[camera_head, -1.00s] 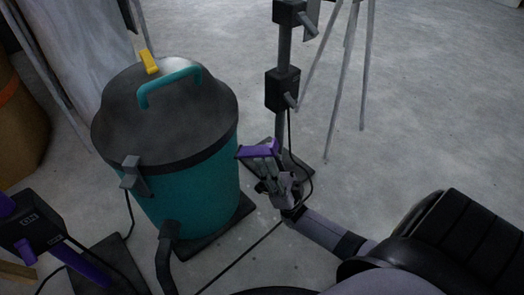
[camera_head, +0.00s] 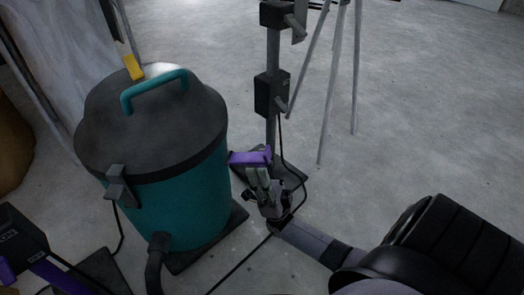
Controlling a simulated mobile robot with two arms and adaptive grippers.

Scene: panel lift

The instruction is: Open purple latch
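The purple latch (camera_head: 248,158) sticks out at the right side of a teal barrel-shaped vacuum (camera_head: 180,205) with a dark grey lid. It lies roughly level, just below the lid's rim. My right gripper (camera_head: 258,174) comes in from the lower right, with its grey-green fingers directly under the latch, at or very near it. The fingers look close together. I cannot tell whether they touch or grip the latch. A grey latch (camera_head: 119,186) sits on the vacuum's front left side. My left gripper is not in view.
A dark post with boxes (camera_head: 271,95) stands behind my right gripper, beside a grey tripod (camera_head: 357,70). A black hose (camera_head: 154,262) and cables are low in front.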

